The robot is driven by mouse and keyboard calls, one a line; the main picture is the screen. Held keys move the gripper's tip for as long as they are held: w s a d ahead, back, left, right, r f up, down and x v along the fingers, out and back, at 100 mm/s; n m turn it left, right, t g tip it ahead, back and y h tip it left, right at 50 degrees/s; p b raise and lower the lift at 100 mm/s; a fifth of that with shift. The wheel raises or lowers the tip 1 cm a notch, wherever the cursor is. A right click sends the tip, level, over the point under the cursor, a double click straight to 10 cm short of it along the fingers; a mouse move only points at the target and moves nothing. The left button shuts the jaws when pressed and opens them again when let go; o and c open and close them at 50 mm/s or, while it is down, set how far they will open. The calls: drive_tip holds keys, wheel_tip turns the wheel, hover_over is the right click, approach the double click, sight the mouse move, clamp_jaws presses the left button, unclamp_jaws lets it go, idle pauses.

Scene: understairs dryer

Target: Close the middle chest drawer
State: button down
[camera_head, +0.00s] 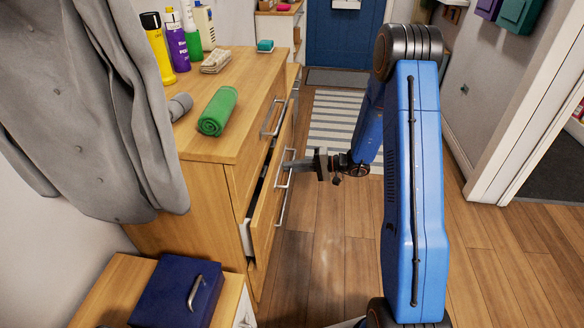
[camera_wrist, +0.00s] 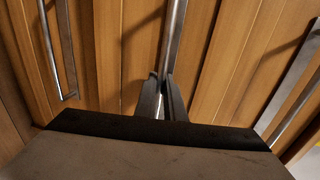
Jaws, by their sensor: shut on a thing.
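The wooden chest (camera_head: 205,190) stands at the left, with its drawer fronts facing right. Its middle drawer (camera_head: 263,212) is pulled out a little, and a dark gap shows behind its front. My gripper (camera_head: 293,165) is at this drawer's bar handle (camera_head: 284,196). In the wrist view, my gripper's fingers (camera_wrist: 162,103) are shut around the metal handle (camera_wrist: 175,38), which runs away from them along the wooden front. The drawer's inside is mostly hidden.
The top drawer's handle (camera_head: 272,118) is just above. A blue box (camera_head: 178,292) sits on a low cabinet in front. The wooden floor (camera_head: 325,245) to the right is clear.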

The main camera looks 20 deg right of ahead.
drive_tip(key=x, duration=0.3)
drive_tip(key=shift+w+a+r, duration=0.15)
drive_tip(key=shift+a+r, duration=0.15)
drive_tip(key=c, duration=2.1)
unclamp_jaws()
drive_tip(key=shift+a, duration=0.1)
drive_tip(key=v, duration=1.7)
drive_tip(key=shift+d+r, duration=0.1)
drive_tip(key=shift+d, duration=0.15)
